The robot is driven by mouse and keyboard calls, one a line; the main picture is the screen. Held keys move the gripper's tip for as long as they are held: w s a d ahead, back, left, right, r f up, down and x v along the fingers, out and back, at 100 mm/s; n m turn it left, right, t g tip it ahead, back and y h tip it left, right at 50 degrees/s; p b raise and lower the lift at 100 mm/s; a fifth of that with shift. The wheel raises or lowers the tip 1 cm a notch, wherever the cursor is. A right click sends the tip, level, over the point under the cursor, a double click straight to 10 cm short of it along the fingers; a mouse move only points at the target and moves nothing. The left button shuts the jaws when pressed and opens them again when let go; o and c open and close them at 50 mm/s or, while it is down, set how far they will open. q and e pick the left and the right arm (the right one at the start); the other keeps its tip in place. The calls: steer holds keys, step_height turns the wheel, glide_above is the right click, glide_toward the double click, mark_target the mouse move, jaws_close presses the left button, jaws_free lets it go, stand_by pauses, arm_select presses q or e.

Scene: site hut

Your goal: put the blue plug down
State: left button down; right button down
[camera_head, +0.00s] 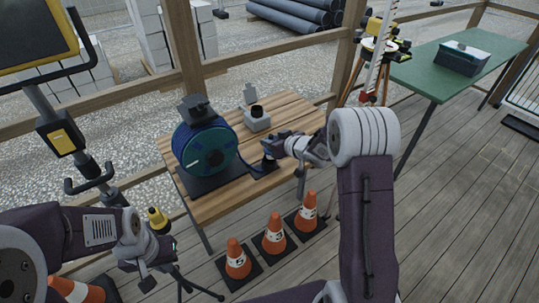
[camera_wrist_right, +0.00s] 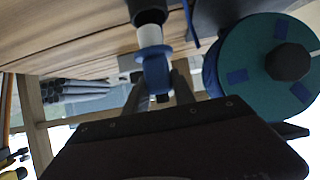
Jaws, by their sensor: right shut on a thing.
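The blue plug (camera_wrist_right: 155,66) is between the two fingers of my right gripper (camera_wrist_right: 158,90) in the right wrist view, with a black cylindrical part beyond it. In the head view my right gripper (camera_head: 271,148) is low over the wooden table, just right of the cable reel. The plug there is mostly hidden and looks dark; I cannot tell whether it touches the table. The blue cable reel (camera_head: 205,150) stands on a dark base and also shows in the wrist view (camera_wrist_right: 245,60). My left gripper (camera_head: 145,276) is at lower left, away from the table; its fingers are unclear.
A grey box with a black round top (camera_head: 257,119) stands on the wooden table (camera_head: 225,205) behind my right gripper. Several orange cones (camera_head: 274,238) stand before the table. A green table (camera_head: 440,75) with a dark box (camera_head: 462,60) is at right. A yellow-topped stand (camera_head: 157,218) is near my left gripper.

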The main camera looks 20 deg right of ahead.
steer(key=shift+a, duration=0.35)
step_height(320, 180, down, 4)
steer(key=shift+d+r+b, duration=0.1)
steer(key=shift+b, duration=0.55)
steer(key=shift+w+f, duration=0.1)
steer(key=shift+f, duration=0.1)
steer(key=shift+f, duration=0.1)
steer(key=shift+f, duration=0.1)
steer(key=c, duration=1.1)
jaws_free()
steer(key=shift+f, duration=0.1)
steer(key=shift+o, duration=0.2)
